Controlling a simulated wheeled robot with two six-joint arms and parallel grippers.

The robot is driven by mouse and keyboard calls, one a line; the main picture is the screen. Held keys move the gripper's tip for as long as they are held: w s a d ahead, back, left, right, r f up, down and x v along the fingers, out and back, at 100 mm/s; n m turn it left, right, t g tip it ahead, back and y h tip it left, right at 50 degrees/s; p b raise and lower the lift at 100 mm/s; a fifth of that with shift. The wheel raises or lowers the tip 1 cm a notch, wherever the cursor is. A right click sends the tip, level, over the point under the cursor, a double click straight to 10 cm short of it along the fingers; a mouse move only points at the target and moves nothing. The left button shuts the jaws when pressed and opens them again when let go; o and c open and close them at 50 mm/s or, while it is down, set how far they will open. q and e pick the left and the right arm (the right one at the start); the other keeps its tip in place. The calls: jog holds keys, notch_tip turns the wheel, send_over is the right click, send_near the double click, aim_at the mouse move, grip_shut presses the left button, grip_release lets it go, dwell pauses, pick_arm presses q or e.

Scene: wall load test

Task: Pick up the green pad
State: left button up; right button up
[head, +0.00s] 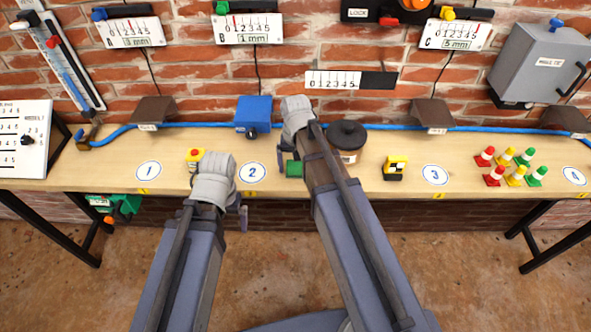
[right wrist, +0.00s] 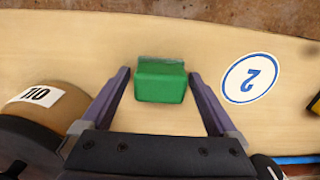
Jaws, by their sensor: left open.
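The green pad (head: 294,168) lies on the wooden bench to the right of the number 2 disc, partly hidden by my right arm. In the right wrist view the green pad (right wrist: 160,82) shows as a small block. My right gripper (right wrist: 160,73) is open, with one finger on each side of the pad and a gap to both. I cannot tell how far above the bench the fingertips are. My left gripper (head: 243,214) is open and empty at the bench's front edge, below the number 2 disc.
A dark-lidded pot (head: 347,140) labelled OIL stands just right of my right gripper. A yellow and red button box (head: 195,156) sits near my left wrist. A yellow device (head: 395,168) and several small cones (head: 515,165) stand further right. A blue hose runs along the back.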

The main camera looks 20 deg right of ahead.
jog(key=c, duration=1.3)
jog(key=shift+c, duration=0.2)
jog(key=shift+r, duration=0.15)
notch_tip(320, 180, up, 10)
jog(key=p, duration=1)
